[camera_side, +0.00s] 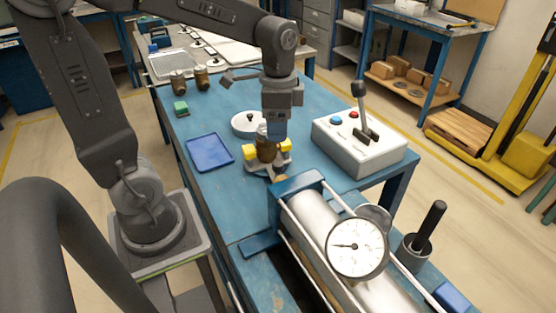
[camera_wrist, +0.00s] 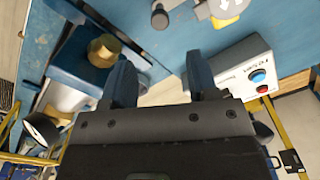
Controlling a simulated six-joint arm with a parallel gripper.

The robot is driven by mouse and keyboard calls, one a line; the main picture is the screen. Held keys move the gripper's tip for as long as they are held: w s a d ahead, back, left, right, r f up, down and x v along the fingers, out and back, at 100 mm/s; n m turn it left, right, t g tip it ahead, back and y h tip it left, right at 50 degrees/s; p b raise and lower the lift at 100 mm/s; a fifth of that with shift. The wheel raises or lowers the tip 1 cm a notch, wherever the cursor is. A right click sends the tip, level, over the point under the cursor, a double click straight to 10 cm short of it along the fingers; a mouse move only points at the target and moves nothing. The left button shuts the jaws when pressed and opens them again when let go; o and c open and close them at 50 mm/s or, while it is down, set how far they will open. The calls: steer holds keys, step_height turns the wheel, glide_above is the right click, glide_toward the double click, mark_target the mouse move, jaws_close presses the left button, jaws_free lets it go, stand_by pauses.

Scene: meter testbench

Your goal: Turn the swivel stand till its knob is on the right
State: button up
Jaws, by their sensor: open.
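The swivel stand appears to be the round white disc (camera_side: 240,126) on the blue bench, with a small dark knob (camera_side: 250,116) standing on it. The knob shows toward the disc's far side in the side view. My gripper (camera_side: 271,139) points down just right of the disc and covers part of its right side. In the wrist view, my gripper (camera_wrist: 160,64) has its two fingers apart with nothing between them. A pale round part with an arrow (camera_wrist: 229,8) is cut off at the top there; I cannot tell for certain that it is the stand.
A brass piece (camera_side: 265,152) between yellow blocks (camera_side: 285,146) stands close to my gripper. A white control box (camera_side: 350,150) with a lever is to the right. A cylinder with a gauge (camera_side: 356,247) is in front. A blue tray (camera_side: 209,153) lies left.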

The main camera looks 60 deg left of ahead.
mark_target(278, 163)
step_height(278, 163, down, 10)
steer(key=shift+f, duration=0.1)
stand_by(0.4)
jaws_close()
stand_by(0.3)
